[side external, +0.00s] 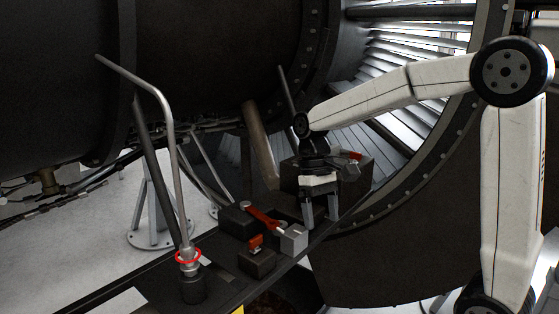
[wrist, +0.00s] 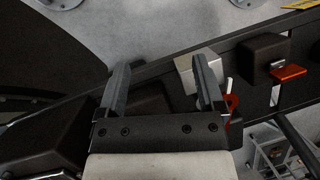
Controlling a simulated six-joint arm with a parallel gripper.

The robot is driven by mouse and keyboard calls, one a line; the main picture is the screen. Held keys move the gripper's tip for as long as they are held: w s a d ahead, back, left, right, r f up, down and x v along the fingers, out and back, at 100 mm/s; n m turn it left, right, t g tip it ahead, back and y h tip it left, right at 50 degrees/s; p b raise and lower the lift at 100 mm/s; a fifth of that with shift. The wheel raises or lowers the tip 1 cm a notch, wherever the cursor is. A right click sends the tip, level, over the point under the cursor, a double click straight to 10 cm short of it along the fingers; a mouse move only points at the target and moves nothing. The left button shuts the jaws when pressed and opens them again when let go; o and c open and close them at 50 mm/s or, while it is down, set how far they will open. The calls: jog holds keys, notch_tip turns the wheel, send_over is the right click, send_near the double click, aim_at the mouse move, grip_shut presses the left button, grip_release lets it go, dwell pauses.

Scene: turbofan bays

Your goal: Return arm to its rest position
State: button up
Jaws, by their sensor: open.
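My gripper (side external: 321,212) hangs pointing down above the dark bench rail (side external: 225,264) in the side view, just right of a light grey block (side external: 294,239). In the wrist view its two fingers (wrist: 160,90) are spread apart with nothing held between them. The grey block shows in the wrist view (wrist: 189,74), partly behind the right finger. My arm reaches in from the right, bent at its upper joint.
A red-handled part (side external: 262,215) lies by the grey block. A dark block with a red tab (side external: 257,259) sits nearby. A bent metal pipe (side external: 168,120) with a red ring (side external: 188,256) rises at left. The dark engine casing (side external: 215,60) fills the back.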

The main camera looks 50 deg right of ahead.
jog(key=s+a+f+n+t+h, duration=0.1)
jog(key=s+a+f+t, duration=0.1)
jog(key=f, duration=0.5)
jog(key=s+a+f+n+t+h, duration=0.1)
jog(key=a+f+t, duration=0.1)
jog(key=f+t, duration=0.2)
jog(key=shift+s+f+n, duration=0.3)
jog(key=shift+s+f, duration=0.05)
jog(key=shift+f, duration=1.45)
jog(key=shift+a+r, duration=0.1)
jog(key=shift+a, duration=0.05)
